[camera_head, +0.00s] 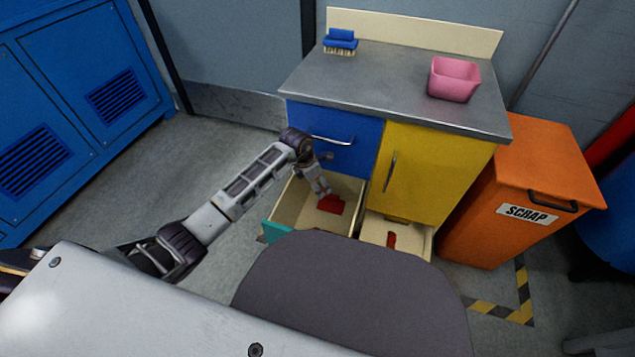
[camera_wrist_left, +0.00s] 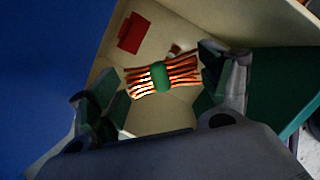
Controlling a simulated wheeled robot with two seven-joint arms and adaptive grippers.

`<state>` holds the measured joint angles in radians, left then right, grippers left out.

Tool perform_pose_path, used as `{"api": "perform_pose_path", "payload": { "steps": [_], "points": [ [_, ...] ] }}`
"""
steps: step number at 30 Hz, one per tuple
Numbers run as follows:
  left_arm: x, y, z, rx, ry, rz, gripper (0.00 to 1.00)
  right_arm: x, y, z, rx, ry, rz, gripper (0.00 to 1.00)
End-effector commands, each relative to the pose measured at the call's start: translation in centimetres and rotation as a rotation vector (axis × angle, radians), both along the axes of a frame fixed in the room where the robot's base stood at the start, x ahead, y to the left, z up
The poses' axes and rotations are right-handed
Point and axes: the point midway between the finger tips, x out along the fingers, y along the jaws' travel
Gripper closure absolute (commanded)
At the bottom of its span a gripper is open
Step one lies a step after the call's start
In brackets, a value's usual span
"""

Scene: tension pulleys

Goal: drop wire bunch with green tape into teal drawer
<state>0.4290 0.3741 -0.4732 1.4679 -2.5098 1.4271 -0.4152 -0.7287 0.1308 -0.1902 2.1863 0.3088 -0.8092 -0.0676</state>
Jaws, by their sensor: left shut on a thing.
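The wire bunch (camera_wrist_left: 162,77) has orange-brown strands, with green tape around its middle. My left gripper (camera_head: 322,188) is shut on the wire bunch, which lies crosswise between the fingers in the left wrist view. The gripper points down over the open teal drawer (camera_head: 277,233), whose pale inside shows below the bunch. In the head view the bunch cannot be made out at the gripper. My right gripper is not in view.
A red block (camera_head: 331,204) lies in the teal drawer. A second open drawer (camera_head: 381,233) to the right holds a red thing. A blue drawer (camera_head: 338,137) and yellow door (camera_head: 405,170) are shut. An orange scrap bin (camera_head: 515,200) stands at right.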

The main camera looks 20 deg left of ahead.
Motion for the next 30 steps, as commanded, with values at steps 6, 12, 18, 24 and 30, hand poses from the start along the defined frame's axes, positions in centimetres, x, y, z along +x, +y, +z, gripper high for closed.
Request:
{"api": "perform_pose_path", "payload": {
  "steps": [6,12,18,24,30],
  "points": [
    [0.01,-0.01,-0.06,0.000,0.000,0.000,0.46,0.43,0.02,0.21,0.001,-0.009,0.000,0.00],
    [0.00,-0.02,-0.06,0.000,0.000,0.000,0.13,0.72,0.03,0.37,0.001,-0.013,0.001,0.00],
    [0.00,-0.01,-0.06,0.000,0.000,0.000,0.00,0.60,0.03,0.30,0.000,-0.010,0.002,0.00],
    [-0.01,-0.01,-0.07,0.000,0.000,0.000,0.00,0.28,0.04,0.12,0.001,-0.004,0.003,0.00],
    [-0.03,0.08,0.18,0.000,0.000,0.000,0.00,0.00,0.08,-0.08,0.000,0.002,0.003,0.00]
  ]
}}
